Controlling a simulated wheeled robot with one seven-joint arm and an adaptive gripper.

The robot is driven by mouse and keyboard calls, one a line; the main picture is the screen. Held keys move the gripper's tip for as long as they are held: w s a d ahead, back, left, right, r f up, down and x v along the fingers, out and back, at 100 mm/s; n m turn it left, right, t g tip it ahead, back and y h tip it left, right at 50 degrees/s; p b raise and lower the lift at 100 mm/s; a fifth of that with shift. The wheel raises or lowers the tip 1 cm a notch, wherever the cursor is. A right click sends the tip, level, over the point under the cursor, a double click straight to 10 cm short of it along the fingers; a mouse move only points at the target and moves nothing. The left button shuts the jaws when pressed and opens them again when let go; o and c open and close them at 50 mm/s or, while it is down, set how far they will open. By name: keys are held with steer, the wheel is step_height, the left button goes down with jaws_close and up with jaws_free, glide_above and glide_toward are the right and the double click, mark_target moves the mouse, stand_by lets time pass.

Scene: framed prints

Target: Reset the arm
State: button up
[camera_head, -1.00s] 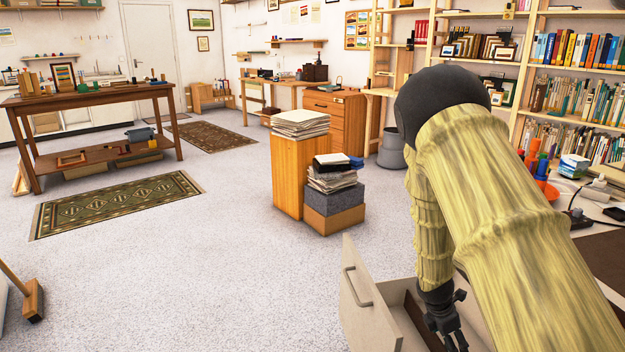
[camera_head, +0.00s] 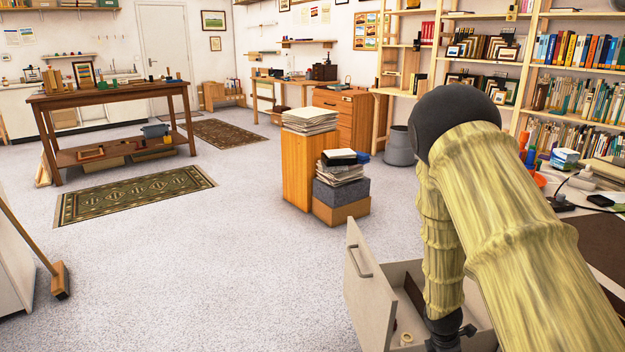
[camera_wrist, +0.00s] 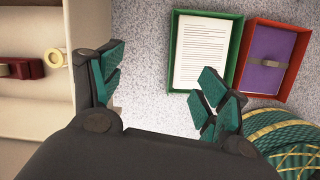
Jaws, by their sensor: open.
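My arm, in yellow ribbed covers, hangs down at the right in the head view. My gripper (camera_wrist: 158,112) is open in the wrist view, its teal-padded fingers spread apart with only speckled floor between them. In the head view its fingers are mostly cut off or hidden low by the drawer. The pulled-out drawer (camera_head: 368,290) lies below my arm. In the wrist view its pale interior (camera_wrist: 30,120) is at the left, beside the left finger.
In the wrist view, a green-framed paper (camera_wrist: 201,50) and a red-framed purple item (camera_wrist: 268,62) lie right of the drawer. A cream roll (camera_wrist: 57,58) and a dark red object (camera_wrist: 20,68) are inside it. A paper-topped wooden block (camera_head: 310,170) stands ahead; open floor (camera_head: 200,270) lies left.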

steer(key=s+a+f+m+y, duration=0.1)
steer(key=s+a+f+m, duration=0.4)
steer(key=s, duration=0.4)
steer(key=s+a+f+m+y, duration=0.2)
steer(key=s+a+f+m, duration=0.2)
steer(key=s+f, duration=0.4)
steer(key=s+a+m, duration=0.4)
steer(key=s+m, duration=0.4)
steer(key=s, duration=0.8)
step_height(320, 180, up, 29)
steer(key=p, duration=2.9)
steer(key=shift+s+m+g, duration=0.3)
steer(key=shift+s+m, duration=0.05)
steer(key=shift+m, duration=0.05)
steer(key=shift+a+r, duration=0.1)
steer(key=shift+c, duration=0.4)
